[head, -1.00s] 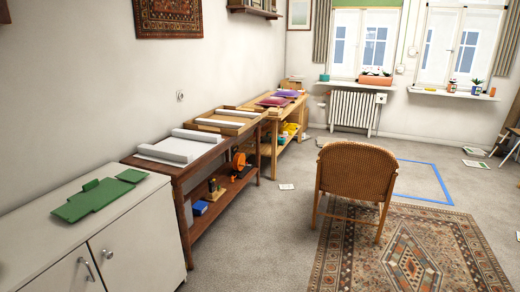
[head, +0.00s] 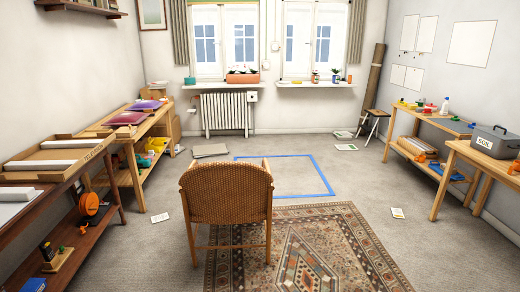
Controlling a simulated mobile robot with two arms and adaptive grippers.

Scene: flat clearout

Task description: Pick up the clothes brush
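I cannot make out a clothes brush in the head view; many small objects on the shelves and tables are too small to tell. A small dark upright item stands on a wooden block (head: 58,260) on the lower shelf at the left, and I cannot tell what it is. Neither of my grippers is in view.
A wicker chair (head: 227,205) stands in the middle by a patterned rug (head: 335,262). Tables line the left wall; a workbench (head: 445,126) and a table with a grey box (head: 494,142) stand right. Blue tape (head: 322,178) marks open floor. Papers (head: 398,213) lie about.

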